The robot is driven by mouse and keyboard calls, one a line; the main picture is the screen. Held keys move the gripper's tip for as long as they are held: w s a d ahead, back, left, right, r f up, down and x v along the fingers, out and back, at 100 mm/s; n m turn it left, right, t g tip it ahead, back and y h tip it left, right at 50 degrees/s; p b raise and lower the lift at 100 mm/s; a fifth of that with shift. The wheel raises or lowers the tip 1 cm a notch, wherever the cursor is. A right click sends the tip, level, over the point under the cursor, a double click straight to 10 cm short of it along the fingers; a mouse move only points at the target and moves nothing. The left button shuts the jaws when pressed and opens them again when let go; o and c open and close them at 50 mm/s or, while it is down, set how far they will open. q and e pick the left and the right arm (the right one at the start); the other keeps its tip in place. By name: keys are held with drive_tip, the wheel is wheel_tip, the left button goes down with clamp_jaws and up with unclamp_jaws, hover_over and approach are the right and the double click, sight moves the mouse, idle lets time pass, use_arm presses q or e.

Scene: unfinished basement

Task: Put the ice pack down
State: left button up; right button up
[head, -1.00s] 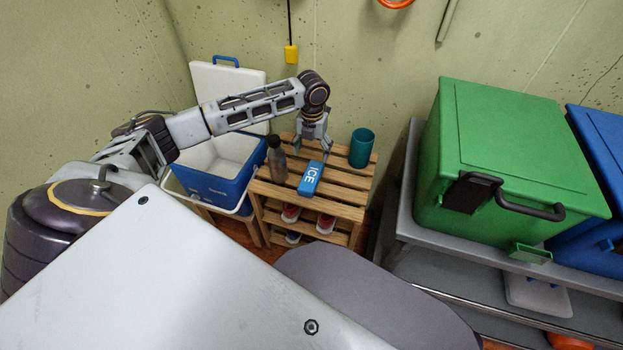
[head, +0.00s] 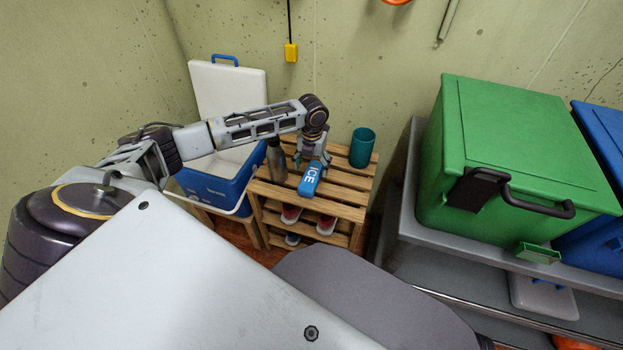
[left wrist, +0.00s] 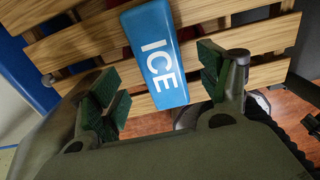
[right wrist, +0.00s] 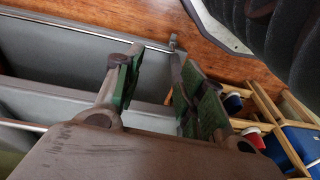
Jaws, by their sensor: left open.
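The blue ice pack (head: 310,182), with white ICE lettering, lies at the front part of the top of a slatted wooden rack (head: 341,194). My left gripper (head: 311,158) is low over the rack at the pack's far end. In the left wrist view the pack (left wrist: 157,55) lies between the spread green-padded fingers of my left gripper (left wrist: 160,75), with gaps on both sides. My right gripper (right wrist: 160,70) shows only in its own wrist view, with fingers apart and nothing between them.
A dark bottle (head: 277,162) stands close left of the left gripper. A teal cup (head: 362,148) stands at the rack's back right. A blue and white cooler (head: 208,190) is left of the rack. A green bin (head: 515,150) stands on a grey shelf at right.

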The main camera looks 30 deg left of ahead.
sight(311, 175)
use_arm(q)
drive_tip(key=shift+s+f, duration=0.1)
drive_tip(key=shift+f, duration=0.4)
wheel_tip(311, 175, down, 3)
drive_tip(key=shift+s+f+b, duration=0.15)
drive_tip(key=shift+b, duration=0.8)
drive_tip(key=shift+f, duration=0.45)
use_arm(e)
drive_tip(key=r, duration=0.2)
drive_tip(key=w+r, duration=0.1)
drive_tip(key=shift+a+r+t, duration=0.1)
drive_tip(key=shift+a+t, duration=0.15)
drive_tip(key=shift+t, duration=0.15)
drive_tip(key=shift+s+f, duration=0.2)
drive_tip(key=shift+s, duration=0.05)
use_arm(q)
drive_tip(key=c, duration=1.5)
use_arm(e)
drive_tip(key=shift+w+r, duration=0.25)
drive_tip(key=shift+w, duration=0.2)
use_arm(q)
drive_tip(key=shift+o, duration=0.2)
